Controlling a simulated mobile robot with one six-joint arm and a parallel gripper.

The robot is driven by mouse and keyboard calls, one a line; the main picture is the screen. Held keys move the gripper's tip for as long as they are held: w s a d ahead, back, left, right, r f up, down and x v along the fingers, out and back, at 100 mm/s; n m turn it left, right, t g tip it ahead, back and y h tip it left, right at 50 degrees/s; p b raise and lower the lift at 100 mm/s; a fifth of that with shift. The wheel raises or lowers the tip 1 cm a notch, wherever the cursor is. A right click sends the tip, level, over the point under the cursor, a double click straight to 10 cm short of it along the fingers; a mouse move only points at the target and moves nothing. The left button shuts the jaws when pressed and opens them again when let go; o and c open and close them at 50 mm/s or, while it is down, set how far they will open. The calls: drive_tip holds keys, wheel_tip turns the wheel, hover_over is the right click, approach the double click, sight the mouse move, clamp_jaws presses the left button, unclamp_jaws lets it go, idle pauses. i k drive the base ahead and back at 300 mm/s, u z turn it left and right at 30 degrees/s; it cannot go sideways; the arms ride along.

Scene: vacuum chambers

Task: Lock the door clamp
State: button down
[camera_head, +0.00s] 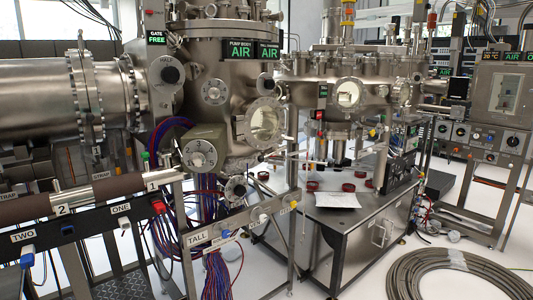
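My gripper is not in view. I cannot make out for sure which part is the door clamp. A box-shaped steel chamber with a square front door (503,96) stands at the far right, under small display signs; any clamp on it is too small to tell. A large steel vacuum chamber (222,105) stands in the middle, with round flanges and a round window port (264,123) on its front. A second chamber (345,75) stands behind and to the right, with its own round window (347,94).
A low metal table (352,220) carries a paper sheet and several red rings. Coiled grey hose (455,277) lies on the floor at lower right.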

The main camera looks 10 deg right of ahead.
sight(261, 158)
drive_tip(key=z, duration=0.05)
drive_tip(key=k, duration=1.25)
drive_tip(key=z, duration=0.05)
drive_tip(key=i, duration=1.55)
drive_tip(key=u, duration=1)
drive_tip(key=i, duration=0.6)
drive_tip(key=u, duration=0.3)
